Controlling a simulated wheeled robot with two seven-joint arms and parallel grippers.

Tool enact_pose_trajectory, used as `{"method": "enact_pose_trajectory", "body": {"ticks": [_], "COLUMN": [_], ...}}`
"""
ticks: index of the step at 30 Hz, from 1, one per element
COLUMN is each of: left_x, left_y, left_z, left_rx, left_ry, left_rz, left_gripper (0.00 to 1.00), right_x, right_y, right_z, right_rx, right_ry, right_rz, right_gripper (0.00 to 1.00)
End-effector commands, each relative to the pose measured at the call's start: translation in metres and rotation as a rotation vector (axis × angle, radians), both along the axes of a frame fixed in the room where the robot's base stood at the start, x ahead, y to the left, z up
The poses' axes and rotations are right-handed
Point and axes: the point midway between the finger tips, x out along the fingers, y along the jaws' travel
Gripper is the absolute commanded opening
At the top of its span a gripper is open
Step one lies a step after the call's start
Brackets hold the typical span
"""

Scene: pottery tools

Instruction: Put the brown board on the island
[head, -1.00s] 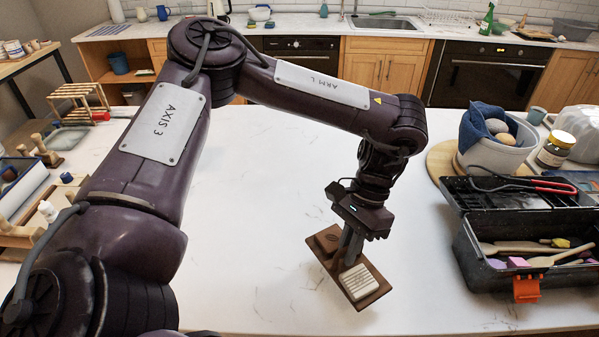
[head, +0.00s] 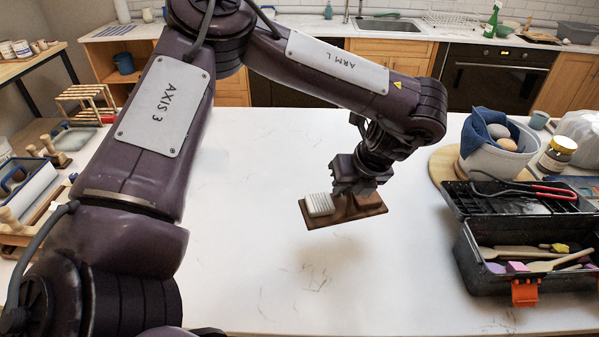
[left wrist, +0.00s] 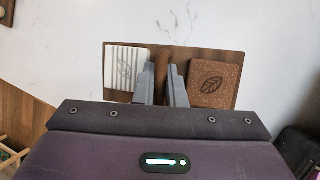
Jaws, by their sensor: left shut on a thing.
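The brown board (head: 345,218) is a flat rectangular plate with a white ridged block (head: 319,204) at its left end and a brown block (head: 368,199) at its right end. In the left wrist view the board (left wrist: 172,59) shows a round brown handle (left wrist: 166,72) in its middle and a leaf mark on the brown block. My left gripper (head: 347,199) is shut on this handle, its fingers (left wrist: 161,82) on either side. The board is over the white island (head: 270,260); any gap beneath it is hard to judge. My right gripper is out of view.
An open black toolbox (head: 480,275) with wooden tools stands at the right. Behind it are a grey pot (head: 487,160) with a blue cloth and a jar (head: 556,157). A wooden rack (head: 88,102) is at the far left. The island's middle and front are clear.

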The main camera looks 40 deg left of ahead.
Motion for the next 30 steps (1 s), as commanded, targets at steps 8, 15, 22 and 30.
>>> {"method": "enact_pose_trajectory", "body": {"ticks": [8,15,22,30], "left_x": [0.014,0.022,0.026,0.030], "left_y": [0.031,0.054,0.073,0.091], "left_z": [0.015,0.024,0.031,0.039], "left_rx": [-0.007,-0.008,-0.005,-0.004], "left_ry": [-0.004,-0.002,0.003,0.004], "left_rz": [-0.428,-0.722,-0.943,-1.147], "left_gripper": [0.00,0.00,0.00,0.00], "right_x": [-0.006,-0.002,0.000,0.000], "right_y": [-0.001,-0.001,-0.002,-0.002], "right_z": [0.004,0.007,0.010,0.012], "right_rx": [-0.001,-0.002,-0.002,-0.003], "right_ry": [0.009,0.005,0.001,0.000], "right_rz": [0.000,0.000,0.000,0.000], "right_gripper": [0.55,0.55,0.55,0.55]}}
